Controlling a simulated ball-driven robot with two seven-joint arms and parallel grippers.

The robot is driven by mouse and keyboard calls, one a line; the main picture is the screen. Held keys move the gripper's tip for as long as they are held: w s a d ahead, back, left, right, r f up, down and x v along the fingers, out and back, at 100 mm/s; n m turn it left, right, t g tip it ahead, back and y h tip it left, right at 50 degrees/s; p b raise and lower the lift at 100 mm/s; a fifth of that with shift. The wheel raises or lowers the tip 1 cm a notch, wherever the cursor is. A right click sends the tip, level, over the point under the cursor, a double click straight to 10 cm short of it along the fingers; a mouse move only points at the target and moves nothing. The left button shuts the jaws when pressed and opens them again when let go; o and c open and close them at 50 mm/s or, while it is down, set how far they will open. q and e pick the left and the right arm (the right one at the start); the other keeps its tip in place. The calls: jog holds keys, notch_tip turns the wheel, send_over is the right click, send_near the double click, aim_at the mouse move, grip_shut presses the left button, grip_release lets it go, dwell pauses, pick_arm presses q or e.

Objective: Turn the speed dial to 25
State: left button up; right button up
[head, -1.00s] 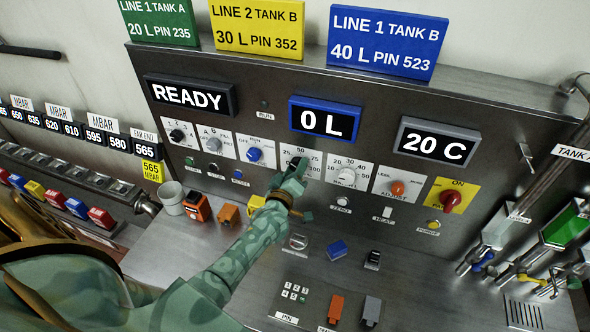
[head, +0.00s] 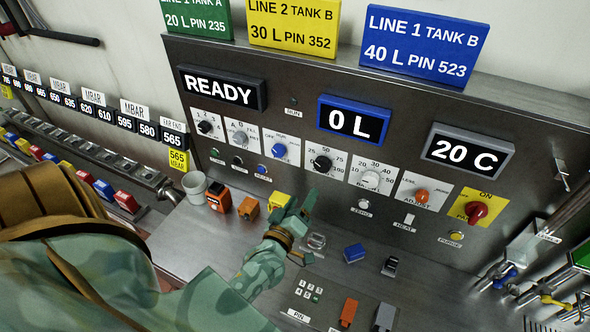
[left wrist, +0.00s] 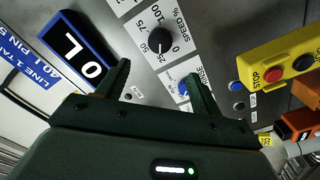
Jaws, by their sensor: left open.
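The speed dial (head: 322,163) is a black round knob on a white plate marked up to 100, on the steel panel. In the left wrist view the dial (left wrist: 160,38) shows beyond my open fingers, with its "SPEED %" label and numbers in sight. My right gripper is not in view.
Displays read READY (head: 219,87), 0 L (head: 352,119) and 20 C (head: 467,150). A yellow box (head: 278,201) stands near my gripper; a blue block (head: 354,253) lies on the steel counter.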

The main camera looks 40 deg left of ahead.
pick_arm(q)
jog(key=shift+v, duration=1.8)
